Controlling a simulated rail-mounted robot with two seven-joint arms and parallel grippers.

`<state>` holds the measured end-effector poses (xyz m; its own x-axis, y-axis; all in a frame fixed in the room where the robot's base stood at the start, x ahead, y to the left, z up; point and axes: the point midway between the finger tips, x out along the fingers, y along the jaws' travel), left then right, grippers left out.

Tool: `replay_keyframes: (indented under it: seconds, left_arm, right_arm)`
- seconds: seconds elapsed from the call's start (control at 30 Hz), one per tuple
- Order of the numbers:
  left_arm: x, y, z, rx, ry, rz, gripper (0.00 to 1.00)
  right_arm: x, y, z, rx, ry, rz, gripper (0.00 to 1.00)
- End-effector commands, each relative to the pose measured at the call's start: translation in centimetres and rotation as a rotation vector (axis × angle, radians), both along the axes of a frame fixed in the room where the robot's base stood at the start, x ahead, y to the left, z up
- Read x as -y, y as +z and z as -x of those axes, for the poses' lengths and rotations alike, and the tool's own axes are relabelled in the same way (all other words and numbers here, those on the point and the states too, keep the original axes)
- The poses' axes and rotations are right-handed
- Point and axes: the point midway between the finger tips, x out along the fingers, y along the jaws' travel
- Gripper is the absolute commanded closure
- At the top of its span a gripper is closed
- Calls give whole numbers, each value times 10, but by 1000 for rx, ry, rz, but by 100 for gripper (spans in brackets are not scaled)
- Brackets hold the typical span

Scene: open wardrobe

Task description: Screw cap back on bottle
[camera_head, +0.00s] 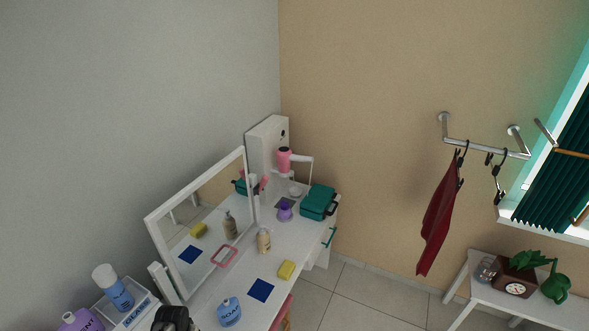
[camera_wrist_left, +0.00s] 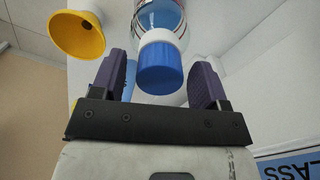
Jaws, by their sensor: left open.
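In the left wrist view a bottle with a clear, bluish body (camera_wrist_left: 163,14), a white collar (camera_wrist_left: 157,37) and a blue cap (camera_wrist_left: 160,68) points toward my left gripper (camera_wrist_left: 158,62). The gripper is open, with one purple-grey finger on each side of the cap. I see gaps beside the cap; how deep it lies between the fingers I cannot tell. In the head view a blue bottle with a white top (camera_head: 119,296) stands at the lower left; whether it is the same bottle is unclear. My right gripper is not in view.
A yellow-rimmed cone-shaped thing (camera_wrist_left: 78,34) is near the left finger. A white box marked GLASS (camera_head: 135,316) and a purple bottle (camera_head: 80,320) stand at the lower left. The white table (camera_head: 240,285) holds a mirror (camera_head: 203,222), another blue bottle (camera_head: 229,312) and a sponge (camera_head: 286,270).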

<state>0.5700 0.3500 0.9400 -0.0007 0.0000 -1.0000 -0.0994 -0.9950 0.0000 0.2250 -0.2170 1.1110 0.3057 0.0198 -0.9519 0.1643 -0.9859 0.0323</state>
Motion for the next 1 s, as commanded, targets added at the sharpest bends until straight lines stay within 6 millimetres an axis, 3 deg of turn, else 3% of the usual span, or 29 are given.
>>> replay_keyframes:
  seconds: [0.2, 0.43, 0.6, 1.0]
  left_arm:
    - [1, 2, 0, -1, 353, 3, 32]
    - [0, 1, 0, 0, 641, 1, 32]
    - [0, 0, 0, 0, 717, -1, 32]
    - [0, 0, 0, 1, 719, 1, 32]
  right_arm:
    - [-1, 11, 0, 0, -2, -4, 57]
    - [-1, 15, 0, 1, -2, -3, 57]
    - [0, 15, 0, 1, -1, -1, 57]
    - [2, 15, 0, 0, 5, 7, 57]
